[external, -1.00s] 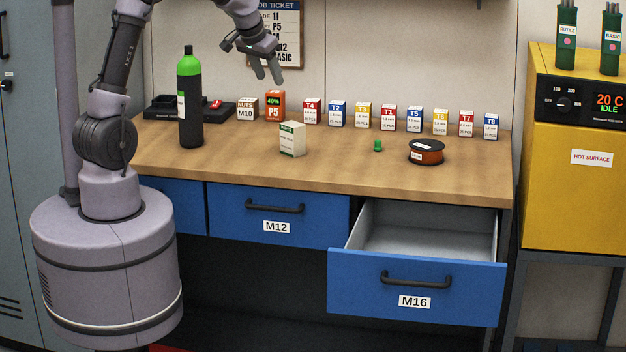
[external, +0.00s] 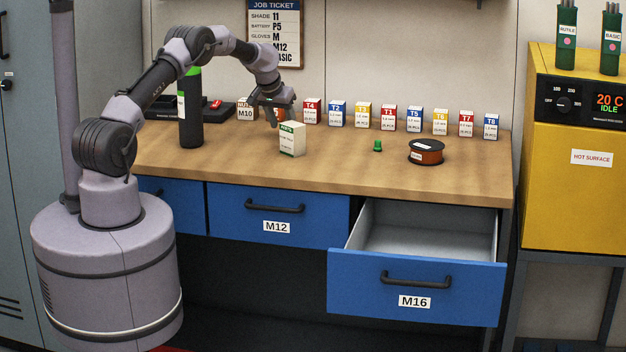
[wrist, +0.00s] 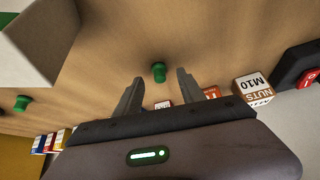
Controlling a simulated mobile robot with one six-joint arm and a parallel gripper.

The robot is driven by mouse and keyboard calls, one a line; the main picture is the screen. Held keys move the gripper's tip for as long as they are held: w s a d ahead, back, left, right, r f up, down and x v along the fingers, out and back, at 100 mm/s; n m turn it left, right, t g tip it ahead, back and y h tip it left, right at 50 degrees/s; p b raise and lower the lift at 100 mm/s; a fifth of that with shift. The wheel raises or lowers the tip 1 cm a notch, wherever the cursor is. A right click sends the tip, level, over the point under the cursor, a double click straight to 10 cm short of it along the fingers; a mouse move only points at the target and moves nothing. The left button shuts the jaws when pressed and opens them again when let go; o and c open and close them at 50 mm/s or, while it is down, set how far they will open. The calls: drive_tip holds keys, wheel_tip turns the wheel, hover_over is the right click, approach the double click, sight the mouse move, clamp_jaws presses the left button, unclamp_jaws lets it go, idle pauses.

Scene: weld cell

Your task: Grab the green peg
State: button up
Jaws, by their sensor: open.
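In the wrist view a small green peg (wrist: 159,72) stands on the bench, framed between the two fingertips and beyond them. A second green peg (wrist: 22,103) is at the left edge of that view; it matches the green peg (external: 377,146) on the open bench in the external view. The first peg does not show in the external view, apparently hidden by the white carton or my gripper. My gripper (external: 281,123) is open and empty, pointing down above the bench, just behind and left of the white carton.
The white carton (external: 292,140) stands close to my gripper. The nuts box (external: 245,111) and a row of small labelled boxes (external: 338,115) line the back. A black cylinder with a green top (external: 190,115) is at left, a spool (external: 426,151) at right. Drawer M16 (external: 416,285) is open.

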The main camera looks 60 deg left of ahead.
drive_tip(key=shift+x, duration=0.95)
drive_tip(key=shift+r, duration=0.1)
drive_tip(key=shift+s, duration=0.1)
drive_tip(key=shift+c, duration=0.2)
clamp_jaws()
drive_tip(key=shift+r, duration=0.1)
